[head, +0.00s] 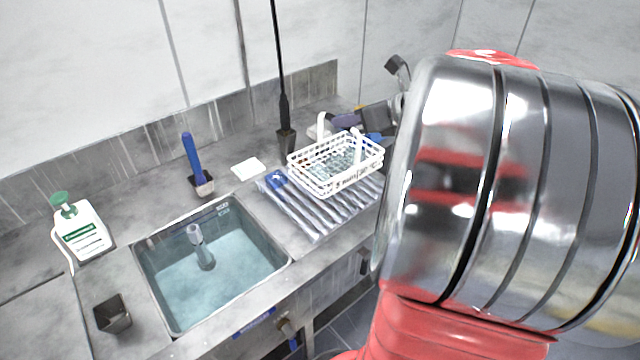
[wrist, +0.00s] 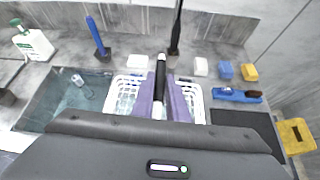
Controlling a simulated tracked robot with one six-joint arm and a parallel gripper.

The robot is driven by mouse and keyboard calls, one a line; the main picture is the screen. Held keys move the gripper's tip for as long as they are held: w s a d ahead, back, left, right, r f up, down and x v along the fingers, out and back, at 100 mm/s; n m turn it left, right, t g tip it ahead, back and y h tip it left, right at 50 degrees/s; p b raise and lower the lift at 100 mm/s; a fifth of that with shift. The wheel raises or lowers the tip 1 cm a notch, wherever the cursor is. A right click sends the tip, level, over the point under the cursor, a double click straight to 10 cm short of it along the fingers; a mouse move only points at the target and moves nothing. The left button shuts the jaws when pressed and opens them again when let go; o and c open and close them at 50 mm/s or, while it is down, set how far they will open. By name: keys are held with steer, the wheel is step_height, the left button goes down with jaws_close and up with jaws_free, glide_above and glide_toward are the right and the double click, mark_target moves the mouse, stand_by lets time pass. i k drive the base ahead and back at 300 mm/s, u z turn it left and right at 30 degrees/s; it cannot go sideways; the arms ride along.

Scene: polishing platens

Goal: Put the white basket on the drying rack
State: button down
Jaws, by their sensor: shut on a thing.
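The white basket (head: 335,178) is an open lattice basket with a raised handle. In the head view it is level over the ribbed grey drying rack (head: 308,219), right of the sink; I cannot tell whether its base touches the rack. My gripper (head: 347,123) has purple fingers, partly hidden behind the basket and my arm. In the wrist view my gripper (wrist: 161,88) is shut on the basket's handle, and the basket (wrist: 194,101) shows on both sides of the fingers. The rack is mostly hidden in the wrist view.
The sink (head: 208,262) holds water and a grey upright piece. A blue-handled tool (head: 191,152), a tall black rod (head: 284,100) and a white block (head: 248,168) stand behind. A soap bottle (head: 82,232) is at left. A blue brush (wrist: 237,96) lies right of the basket.

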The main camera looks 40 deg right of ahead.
mark_target(337, 195)
steer(key=k, duration=1.5)
